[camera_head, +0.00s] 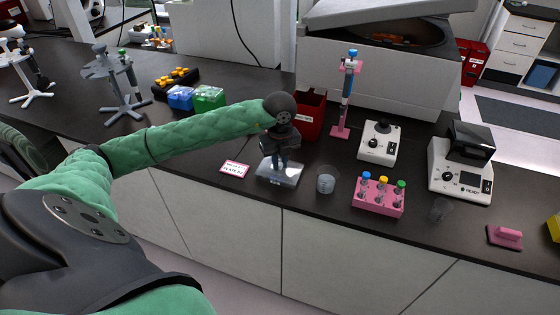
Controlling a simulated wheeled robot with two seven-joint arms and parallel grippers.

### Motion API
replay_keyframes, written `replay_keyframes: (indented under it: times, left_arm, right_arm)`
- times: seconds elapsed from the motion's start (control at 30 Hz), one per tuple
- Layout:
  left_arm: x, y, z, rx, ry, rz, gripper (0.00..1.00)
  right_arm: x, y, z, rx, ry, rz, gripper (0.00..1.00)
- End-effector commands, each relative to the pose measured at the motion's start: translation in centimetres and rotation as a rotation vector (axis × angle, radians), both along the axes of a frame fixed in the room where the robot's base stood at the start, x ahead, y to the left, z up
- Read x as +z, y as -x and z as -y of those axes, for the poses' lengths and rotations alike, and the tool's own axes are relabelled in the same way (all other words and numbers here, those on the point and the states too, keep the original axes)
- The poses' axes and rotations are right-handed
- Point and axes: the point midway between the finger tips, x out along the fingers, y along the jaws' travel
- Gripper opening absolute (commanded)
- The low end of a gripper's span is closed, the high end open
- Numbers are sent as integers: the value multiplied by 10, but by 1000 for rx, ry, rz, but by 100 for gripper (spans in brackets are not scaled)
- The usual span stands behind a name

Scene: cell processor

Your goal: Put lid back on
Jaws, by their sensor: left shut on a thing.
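My left arm comes in from the left, and its dark left gripper (281,168) points down over the bench beside the white label card. A clear, shiny, flat box-like plate (292,177) is directly under and around the fingertips. My left gripper is shut on its clear lid at the fingers. The lid's edges blend with the plate, so I cannot tell whether the lid touches it or sits just above. My right gripper is not in view.
A card (235,169) lies left of the plate. A clear cup (326,180) and a pink rack (378,196) of coloured-cap tubes stand to the right. A red bin (310,116) and a pink pipette stand (341,130) are behind. The bench's front edge is close.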

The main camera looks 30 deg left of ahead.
Motion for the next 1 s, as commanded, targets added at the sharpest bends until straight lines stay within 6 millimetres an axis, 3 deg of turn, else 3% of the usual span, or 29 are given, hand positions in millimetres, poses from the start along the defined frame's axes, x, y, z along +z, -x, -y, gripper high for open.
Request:
replay_keyframes:
  times: [0.27,0.3,0.43,0.77,1.0]
  left_arm:
    - [-3,0,0,0,0,0,0]
    - [-3,0,0,0,0,0,18]
    - [-3,0,0,0,0,0,41]
    - [-2,0,0,0,0,1,41]
    - [26,-1,0,0,0,4,41]
  right_arm:
    - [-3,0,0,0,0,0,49]
    - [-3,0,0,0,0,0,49]
    - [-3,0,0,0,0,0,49]
    - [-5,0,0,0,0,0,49]
    - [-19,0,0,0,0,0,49]
